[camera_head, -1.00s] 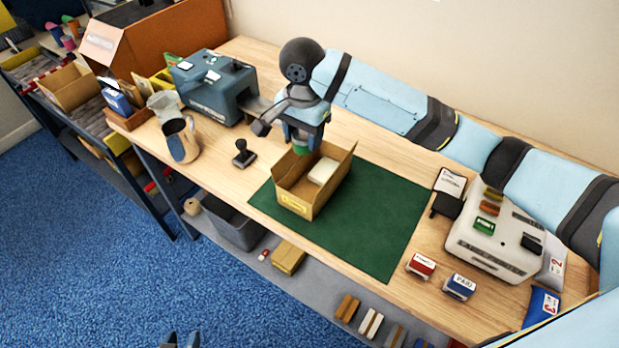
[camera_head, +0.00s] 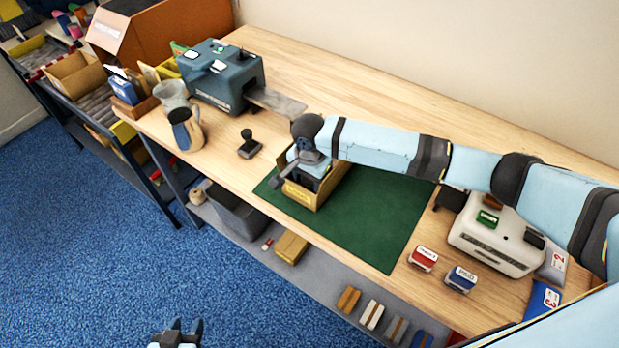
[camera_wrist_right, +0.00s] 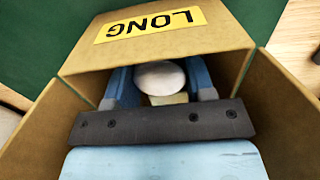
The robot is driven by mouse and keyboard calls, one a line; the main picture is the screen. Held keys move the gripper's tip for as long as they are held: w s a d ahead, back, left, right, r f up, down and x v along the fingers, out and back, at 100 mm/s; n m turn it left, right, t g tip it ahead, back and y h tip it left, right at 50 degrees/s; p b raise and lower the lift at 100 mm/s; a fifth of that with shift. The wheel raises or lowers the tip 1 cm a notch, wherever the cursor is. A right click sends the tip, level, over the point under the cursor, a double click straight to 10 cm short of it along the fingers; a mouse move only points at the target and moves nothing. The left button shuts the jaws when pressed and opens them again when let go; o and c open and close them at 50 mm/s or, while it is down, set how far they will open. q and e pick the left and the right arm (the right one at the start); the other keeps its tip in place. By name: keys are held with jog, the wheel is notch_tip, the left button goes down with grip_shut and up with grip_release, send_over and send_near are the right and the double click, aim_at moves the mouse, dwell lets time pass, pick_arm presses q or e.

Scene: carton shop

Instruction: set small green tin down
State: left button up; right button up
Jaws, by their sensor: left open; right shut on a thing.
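The small green tin shows in the right wrist view as a pale round end (camera_wrist_right: 160,77) between the two blue fingers of my right gripper (camera_wrist_right: 160,88). My right gripper is shut on it and reaches down into the open cardboard carton (camera_head: 328,191), which also fills the wrist view (camera_wrist_right: 225,58) with its "LONG" label. In the head view the gripper (camera_head: 309,178) and the carton walls hide the tin. I cannot tell whether the tin touches the carton floor. A cream block (camera_wrist_right: 168,99) shows partly behind the tin. My left gripper (camera_head: 180,333) is open and empty, low over the blue floor.
The carton stands on a green mat (camera_head: 375,220) on the wooden bench. A black-handled stamp (camera_head: 249,147), a jug (camera_head: 186,131) and a blue-grey machine (camera_head: 220,80) are to its left. A white machine (camera_head: 495,241) and two stamp boxes stand right. The mat's right part is clear.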

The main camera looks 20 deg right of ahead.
jog(key=shift+f, duration=0.15)
jog(key=o, duration=0.6)
jog(key=shift+f, duration=0.1)
jog(key=shift+o, duration=0.2)
notch_tip(320, 180, up, 12)
jog(key=shift+r, duration=0.2)
jog(key=shift+s+f, duration=0.1)
